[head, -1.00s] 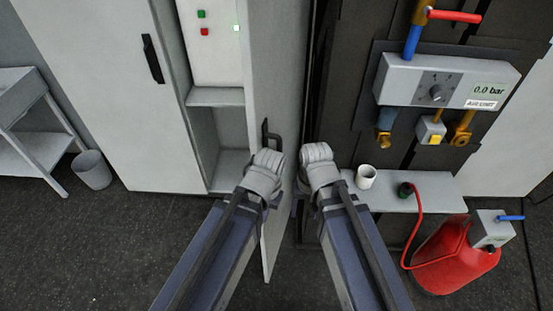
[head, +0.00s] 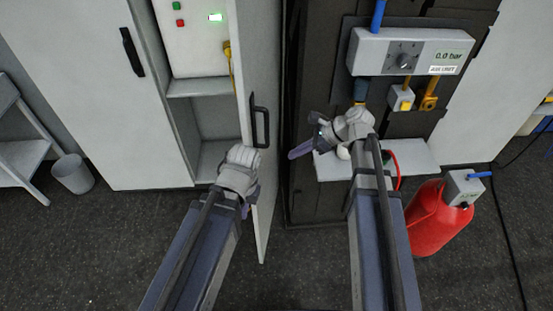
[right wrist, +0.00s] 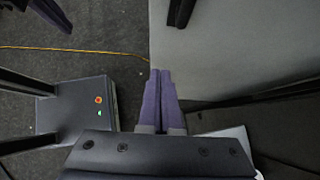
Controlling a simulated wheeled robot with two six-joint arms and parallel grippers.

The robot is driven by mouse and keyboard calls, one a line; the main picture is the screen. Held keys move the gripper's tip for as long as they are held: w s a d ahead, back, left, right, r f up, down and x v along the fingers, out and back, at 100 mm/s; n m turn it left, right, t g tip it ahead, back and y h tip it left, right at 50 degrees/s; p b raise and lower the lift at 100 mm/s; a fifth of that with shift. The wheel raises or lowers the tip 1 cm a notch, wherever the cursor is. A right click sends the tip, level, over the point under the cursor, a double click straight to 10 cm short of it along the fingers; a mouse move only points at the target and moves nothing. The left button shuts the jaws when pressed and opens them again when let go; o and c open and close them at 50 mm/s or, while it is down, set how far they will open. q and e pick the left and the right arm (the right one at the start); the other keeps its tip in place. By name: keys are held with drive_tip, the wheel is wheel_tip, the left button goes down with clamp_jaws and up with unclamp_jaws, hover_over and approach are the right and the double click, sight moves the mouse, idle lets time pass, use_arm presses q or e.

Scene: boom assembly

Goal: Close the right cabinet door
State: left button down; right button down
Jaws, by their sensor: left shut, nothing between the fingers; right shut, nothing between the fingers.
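The right cabinet door (head: 268,185) stands open in the head view, seen at a steep angle, with a black handle (head: 260,126) on its outer face. My left gripper (head: 250,196) is shut, low beside the door's left side; its arm hides part of it. My right gripper (head: 294,153) is shut and empty, to the right of the door, its purple fingers pointing left. In the right wrist view these fingers (right wrist: 161,98) are together near the corner of a light grey panel (right wrist: 235,55), apparently the door. I cannot tell whether they touch it.
The open cabinet shows a shelf (head: 198,87) and a button panel (head: 192,35). The left cabinet door (head: 75,75) is shut. To the right are a bench (head: 415,158), a gauge unit (head: 410,52) and a red canister (head: 435,220). Dark floor lies clear in front.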

drive_tip(key=a+r+b+x, duration=0.1)
drive_tip(key=b+x, duration=0.5)
drive_tip(key=x, duration=0.6)
drive_tip(key=shift+w+a+r, duration=0.2)
drive_tip(key=shift+a+r, duration=0.2)
drive_tip(key=shift+a, duration=0.05)
drive_tip(key=shift+a, duration=0.1)
